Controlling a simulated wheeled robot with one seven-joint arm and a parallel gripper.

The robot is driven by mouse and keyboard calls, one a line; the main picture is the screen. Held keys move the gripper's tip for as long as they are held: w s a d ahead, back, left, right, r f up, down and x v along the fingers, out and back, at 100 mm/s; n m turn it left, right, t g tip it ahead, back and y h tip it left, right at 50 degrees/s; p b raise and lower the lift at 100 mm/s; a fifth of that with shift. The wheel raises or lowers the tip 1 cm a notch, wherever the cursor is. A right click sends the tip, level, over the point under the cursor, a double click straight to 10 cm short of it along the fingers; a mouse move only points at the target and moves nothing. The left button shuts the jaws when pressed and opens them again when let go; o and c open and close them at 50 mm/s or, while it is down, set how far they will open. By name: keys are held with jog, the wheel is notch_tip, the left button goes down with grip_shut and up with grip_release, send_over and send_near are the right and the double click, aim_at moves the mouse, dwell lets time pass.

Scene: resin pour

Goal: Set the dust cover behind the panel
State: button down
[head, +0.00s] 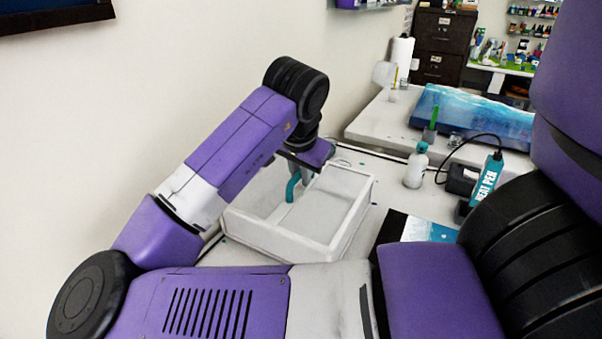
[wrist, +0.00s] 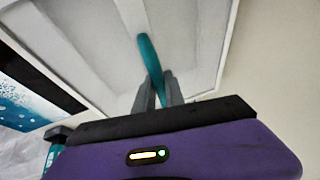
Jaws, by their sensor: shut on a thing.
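The dust cover (head: 345,190) is a wide white box shape with raised edges and a curved teal handle (head: 291,190). My gripper (head: 297,179) is shut on this handle. In the wrist view my gripper (wrist: 158,90) has its two grey fingers around the teal handle (wrist: 149,55), with the white cover (wrist: 190,40) beyond it. I cannot tell whether the cover rests on the table or hangs just above it. A panel (head: 428,231) with black, blue and white areas lies to the right of the cover. It also shows at the left in the wrist view (wrist: 25,95).
A white bottle (head: 415,167), a heat pen (head: 487,180) and a dark holder (head: 461,179) stand right of the cover. A larger blue painted panel (head: 475,115) lies on the farther table with a green-handled tool (head: 433,120). The wall is close on the left.

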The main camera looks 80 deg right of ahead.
jog(key=c, duration=1.3)
grip_release()
jog(key=shift+p+v, duration=0.4)
jog(key=shift+v, duration=3.5)
